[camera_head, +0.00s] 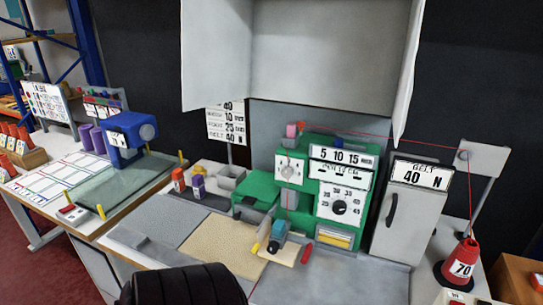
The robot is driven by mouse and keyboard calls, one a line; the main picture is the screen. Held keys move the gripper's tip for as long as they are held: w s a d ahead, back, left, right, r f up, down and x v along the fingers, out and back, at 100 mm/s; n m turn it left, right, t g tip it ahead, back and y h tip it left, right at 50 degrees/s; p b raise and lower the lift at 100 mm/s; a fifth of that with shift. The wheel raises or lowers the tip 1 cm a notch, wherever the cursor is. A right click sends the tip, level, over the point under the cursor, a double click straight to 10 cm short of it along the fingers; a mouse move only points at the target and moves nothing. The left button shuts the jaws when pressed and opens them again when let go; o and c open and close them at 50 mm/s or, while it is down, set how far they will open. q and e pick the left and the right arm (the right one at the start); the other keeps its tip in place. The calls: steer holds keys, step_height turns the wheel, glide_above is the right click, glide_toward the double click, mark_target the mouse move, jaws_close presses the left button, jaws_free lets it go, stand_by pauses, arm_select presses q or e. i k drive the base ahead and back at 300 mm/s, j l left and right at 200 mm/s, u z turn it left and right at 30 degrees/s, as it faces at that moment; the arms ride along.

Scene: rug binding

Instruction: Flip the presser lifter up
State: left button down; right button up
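A green sewing machine (262,187) stands on the bench at the centre right, with a white dial plate and number labels on its front. A teal and dark piece (278,231) sits low in front of it, on a pale pad. A small red bar (307,253) lies or juts to the right of this piece, and a yellow one (256,248) is to its left. I cannot tell which part is the presser lifter, or whether it is up or down. Neither of my grippers is in view.
A grey metal hood (320,50) hangs above the machine. A red thread runs right to a post (465,156) and down to a red cone (461,268). A grey cabinet labelled BELT (407,222) stands at right. A blue press (131,130) stands at left.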

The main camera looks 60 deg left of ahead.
mark_target(310, 243)
steer(key=u, duration=1.8)
